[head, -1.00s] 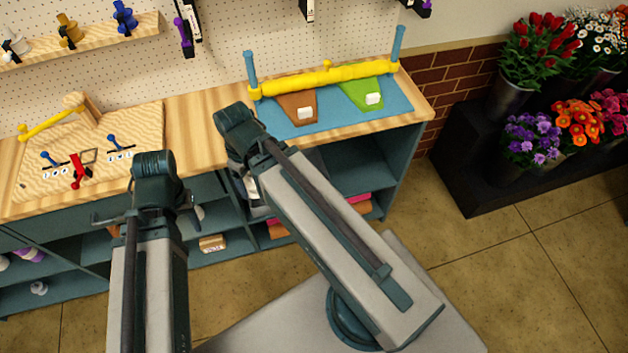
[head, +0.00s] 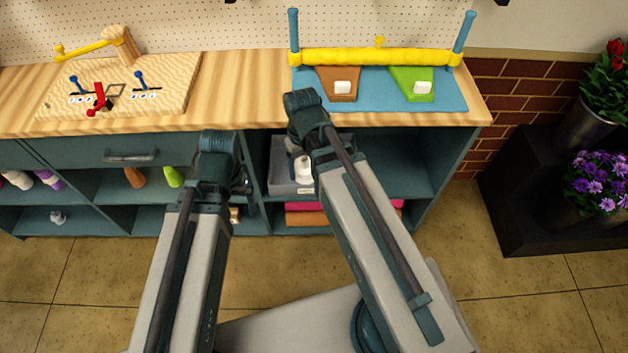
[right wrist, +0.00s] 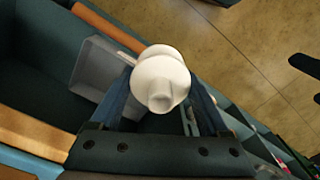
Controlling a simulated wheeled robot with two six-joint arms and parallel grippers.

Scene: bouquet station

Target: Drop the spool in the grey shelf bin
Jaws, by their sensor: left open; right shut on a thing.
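The white spool (right wrist: 160,82) is between the fingers of my right gripper (right wrist: 163,98) in the right wrist view. The gripper is shut on it. In the head view the spool (head: 303,166) shows beside my right wrist, in front of or over the grey bin (head: 283,178). The bin sits in the shelf opening under the worktop. In the right wrist view the bin (right wrist: 92,78) lies to the left of the spool, partly hidden by a finger. I cannot tell whether the spool is inside its rim. My left gripper (head: 243,187) is open, mostly hidden by its wrist.
The wooden worktop (head: 240,95) overhangs the shelves. A blue mat (head: 370,100) with yellow roller lies on it. Folded pink and orange items (head: 305,214) lie on the shelf below the bin. The shelf right of the bin (head: 385,160) looks empty. A drawer (head: 110,155) is at left.

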